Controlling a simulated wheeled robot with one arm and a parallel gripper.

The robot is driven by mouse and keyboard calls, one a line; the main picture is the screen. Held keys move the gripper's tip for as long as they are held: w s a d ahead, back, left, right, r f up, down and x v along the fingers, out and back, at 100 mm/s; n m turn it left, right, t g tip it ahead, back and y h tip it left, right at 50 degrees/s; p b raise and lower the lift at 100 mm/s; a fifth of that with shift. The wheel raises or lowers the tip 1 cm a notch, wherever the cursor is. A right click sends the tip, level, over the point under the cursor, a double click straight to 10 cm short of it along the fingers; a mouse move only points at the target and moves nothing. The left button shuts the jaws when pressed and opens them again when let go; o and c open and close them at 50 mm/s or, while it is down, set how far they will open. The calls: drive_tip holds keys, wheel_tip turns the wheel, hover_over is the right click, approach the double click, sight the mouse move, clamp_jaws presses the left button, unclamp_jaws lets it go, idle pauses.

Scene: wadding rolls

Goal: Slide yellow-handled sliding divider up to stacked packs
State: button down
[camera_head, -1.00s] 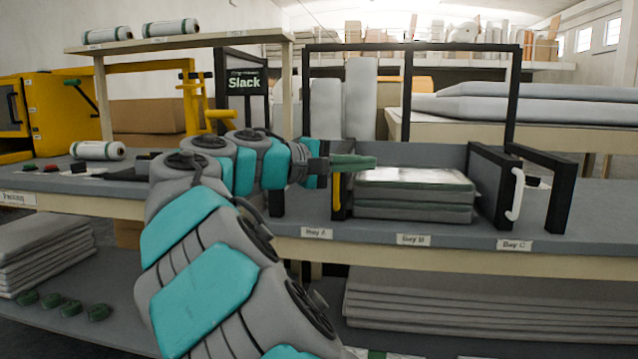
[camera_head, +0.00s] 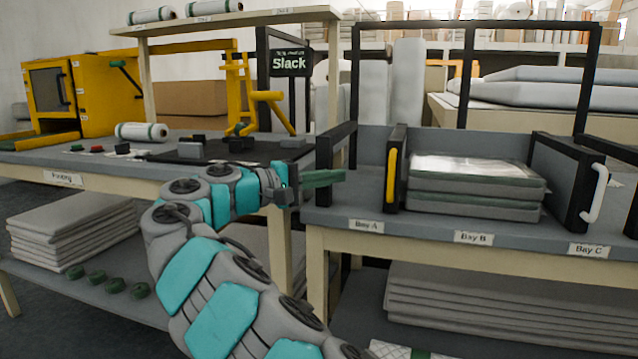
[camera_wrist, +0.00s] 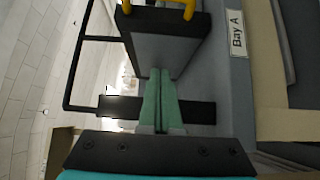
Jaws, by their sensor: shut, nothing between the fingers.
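The yellow-handled divider (camera_head: 398,150) is a dark upright panel with a yellow handle (camera_head: 392,175) on its front edge. It stands in the rack just left of the stacked packs (camera_head: 474,203), grey with a clear-wrapped top. I cannot tell whether it touches them. My gripper (camera_head: 343,176) has green fingers, pressed together and empty. Any contact is unclear.
A black end frame (camera_head: 324,165) stands left of the divider. A white-handled divider (camera_head: 560,180) stands right of the packs. Bay labels (camera_head: 366,226) line the bench's front edge. The packing table (camera_head: 110,168) with small items is left.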

sight(397, 163)
drive_tip(key=x, duration=0.4)
drive_tip(key=shift+d+b, duration=0.35)
drive_tip(key=shift+d, duration=0.1)
drive_tip(key=shift+s+d+b, duration=0.2)
drive_tip(key=shift+s+d, duration=0.1)
drive_tip(key=shift+d, duration=0.5)
drive_tip(key=shift+s+d+b, duration=0.15)
drive_tip(key=shift+s+d, duration=0.15)
drive_tip(key=shift+d, duration=0.45)
drive_tip(key=shift+s+d+r, duration=0.1)
drive_tip(key=shift+s+d, duration=0.15)
drive_tip(key=shift+d, duration=0.45)
